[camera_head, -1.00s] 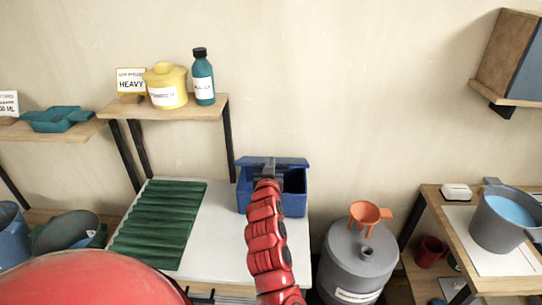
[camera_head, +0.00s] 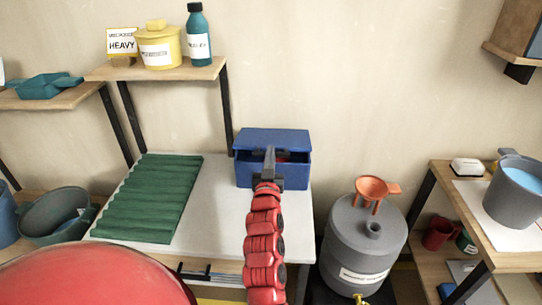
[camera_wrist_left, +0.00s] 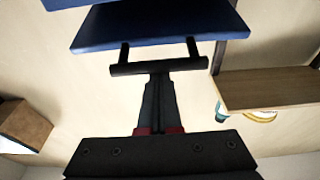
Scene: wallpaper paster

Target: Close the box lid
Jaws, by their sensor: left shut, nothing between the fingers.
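The blue box (camera_head: 258,177) stands at the back right of the white worktop. Its blue lid (camera_head: 265,136) is tilted over the opening, with a dark gap at the front where a little red shows inside. My left gripper (camera_head: 270,152) is shut and empty, its tips at the front middle of the lid. In the left wrist view, the gripper (camera_wrist_left: 158,82) is right at the dark handle bar (camera_wrist_left: 128,68) of the blue lid (camera_wrist_left: 160,32); whether they touch I cannot tell. My arm hides part of the box front. My right gripper is not in view.
A green corrugated sheet (camera_head: 150,198) lies left of the box on the white worktop (camera_head: 215,215). A shelf (camera_head: 160,70) with containers is above left. A grey drum (camera_head: 350,240) with an orange funnel (camera_head: 371,187) stands to the right.

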